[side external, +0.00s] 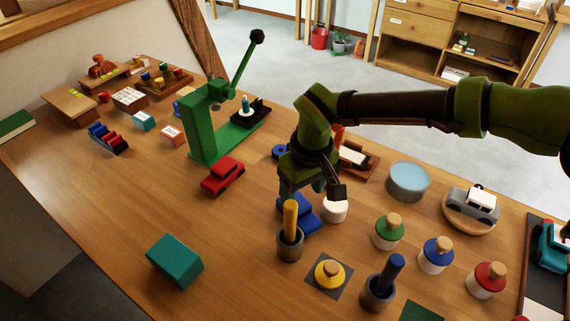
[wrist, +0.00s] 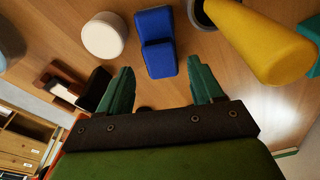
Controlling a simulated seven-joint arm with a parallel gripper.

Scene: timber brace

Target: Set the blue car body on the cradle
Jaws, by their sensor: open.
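The blue car body (side external: 298,222) lies on the wooden table below my gripper, partly hidden by the gripper and the yellow-handled peg. In the wrist view the blue car body (wrist: 157,42), a stepped block, sits just beyond the fingertips and roughly centred between them. My gripper (side external: 303,190) is open and empty, pointing down above the body; its green fingers (wrist: 161,72) show apart in the wrist view. A green press (side external: 203,130) with a raised lever stands at the back, and a dark holder (side external: 251,114) sits on its base. I cannot tell for certain whether this is the cradle.
A grey cup with a yellow peg (side external: 290,216) stands close in front of the body, and a white cylinder (side external: 335,209) close to its right. A red car (side external: 222,176) lies to the left. Several knobbed pieces stand at right. The front-left table has free room around a teal block (side external: 175,262).

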